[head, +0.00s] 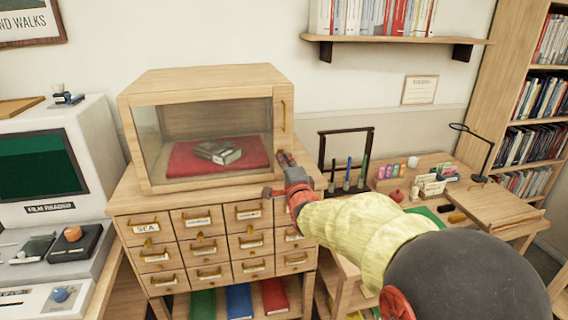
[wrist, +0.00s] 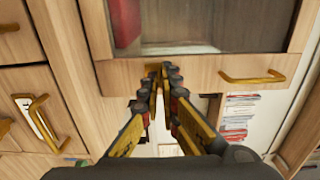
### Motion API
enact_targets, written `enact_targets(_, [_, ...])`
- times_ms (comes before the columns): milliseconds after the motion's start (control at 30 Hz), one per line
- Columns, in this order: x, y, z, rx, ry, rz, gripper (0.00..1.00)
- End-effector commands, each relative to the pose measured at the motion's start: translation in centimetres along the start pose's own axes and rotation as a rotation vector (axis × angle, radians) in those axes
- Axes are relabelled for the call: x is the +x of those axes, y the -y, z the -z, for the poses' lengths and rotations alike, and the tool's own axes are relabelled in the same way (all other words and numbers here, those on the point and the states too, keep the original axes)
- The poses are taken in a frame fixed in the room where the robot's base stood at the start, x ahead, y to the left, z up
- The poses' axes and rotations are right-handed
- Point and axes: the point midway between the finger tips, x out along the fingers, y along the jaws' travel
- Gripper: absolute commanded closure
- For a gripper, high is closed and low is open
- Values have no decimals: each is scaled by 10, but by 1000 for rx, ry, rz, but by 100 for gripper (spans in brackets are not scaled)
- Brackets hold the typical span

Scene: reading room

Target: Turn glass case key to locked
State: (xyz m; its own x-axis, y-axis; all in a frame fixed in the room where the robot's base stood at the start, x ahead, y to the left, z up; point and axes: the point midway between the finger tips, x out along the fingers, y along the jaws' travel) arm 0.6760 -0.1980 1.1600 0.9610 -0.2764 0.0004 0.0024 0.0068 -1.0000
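The wooden glass case (head: 203,76) stands on a drawer cabinet in the head view, its glass front closed over a dark book on a red cloth. In the wrist view its wooden door frame (wrist: 200,75) crosses the upper part. A small brass key (wrist: 153,69) sits at this frame, mostly hidden between my fingertips. My gripper (wrist: 159,82) has its fingers close together around the key; in the head view my gripper (head: 283,172) is at the case's lower right corner. I cannot tell the key's turn angle.
A brass door handle (wrist: 252,77) is right of my fingers in the wrist view. The drawer cabinet (head: 222,222) has several brass pulls below. A film reader (head: 50,165) stands left; a desk with pens, small bottles and a lamp (head: 480,150) is right.

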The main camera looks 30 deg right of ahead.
Motion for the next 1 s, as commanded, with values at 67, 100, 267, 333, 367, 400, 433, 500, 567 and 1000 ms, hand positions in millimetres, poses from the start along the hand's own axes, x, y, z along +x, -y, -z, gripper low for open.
enact_targets(67, [0,-2,0,6,-1,-3,100])
enact_targets(100, [0,-2,0,8,-1,-3,100])
enact_targets(267, [0,-2,0,9,-1,-3,100])
enact_targets(333, [0,-2,0,9,-1,-3,100])
enact_targets(367, [0,-2,0,9,-1,-3,100])
enact_targets(400, [0,-2,0,9,-1,-3,100])
enact_targets(433, [0,-2,0,9,-1,-3,100])
enact_targets(500, [0,-2,0,9,-1,-3,92])
enact_targets(567, [0,-2,0,9,-1,-3,89])
enact_targets(1000, [0,0,0,8,0,-1,78])
